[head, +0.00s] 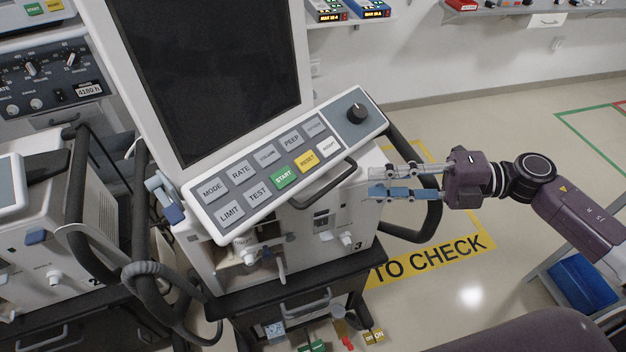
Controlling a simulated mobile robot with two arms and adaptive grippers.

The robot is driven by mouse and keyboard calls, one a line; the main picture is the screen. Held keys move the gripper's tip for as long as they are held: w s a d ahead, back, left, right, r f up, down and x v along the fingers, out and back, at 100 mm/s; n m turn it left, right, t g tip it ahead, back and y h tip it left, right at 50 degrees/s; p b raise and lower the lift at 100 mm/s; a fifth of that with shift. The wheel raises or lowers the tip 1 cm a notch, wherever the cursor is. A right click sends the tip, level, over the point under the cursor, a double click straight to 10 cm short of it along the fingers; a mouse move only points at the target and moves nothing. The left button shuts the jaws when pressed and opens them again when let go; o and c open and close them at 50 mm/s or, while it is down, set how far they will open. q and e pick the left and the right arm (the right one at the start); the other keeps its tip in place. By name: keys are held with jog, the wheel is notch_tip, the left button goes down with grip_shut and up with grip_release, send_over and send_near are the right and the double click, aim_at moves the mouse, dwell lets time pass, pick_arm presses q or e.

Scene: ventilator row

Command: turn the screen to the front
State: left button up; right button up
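The screen (212,65) is a dark panel in a white frame on top of the ventilator marked 3 (340,240). Below it is a slanted control panel (270,170) with labelled buttons and a black knob (357,112). A grey handle (318,190) runs under the panel's lower right edge. My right gripper (372,181) comes in from the right, with its fingers pointing left and a gap between them. Its tips are right of the grey handle, near the ventilator's right side. I see nothing held. My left gripper is not in view.
A black side rail (436,210) curves beside the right fingers. Another ventilator (45,240) and dark hoses (165,290) crowd the left. A wall shelf (540,15) holds small devices. Open floor (500,120) lies to the right, with a yellow "TO CHECK" marking (430,258).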

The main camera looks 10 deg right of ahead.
aim_at(336, 185)
jog(key=p+x, duration=0.1)
jog(key=x, duration=0.3)
jog(key=shift+a+r, duration=0.1)
jog(key=shift+p+x, duration=0.35)
jog(key=shift+x, duration=0.9)
jog(key=shift+w+a, duration=0.1)
jog(key=shift+a, duration=0.25)
grip_shut()
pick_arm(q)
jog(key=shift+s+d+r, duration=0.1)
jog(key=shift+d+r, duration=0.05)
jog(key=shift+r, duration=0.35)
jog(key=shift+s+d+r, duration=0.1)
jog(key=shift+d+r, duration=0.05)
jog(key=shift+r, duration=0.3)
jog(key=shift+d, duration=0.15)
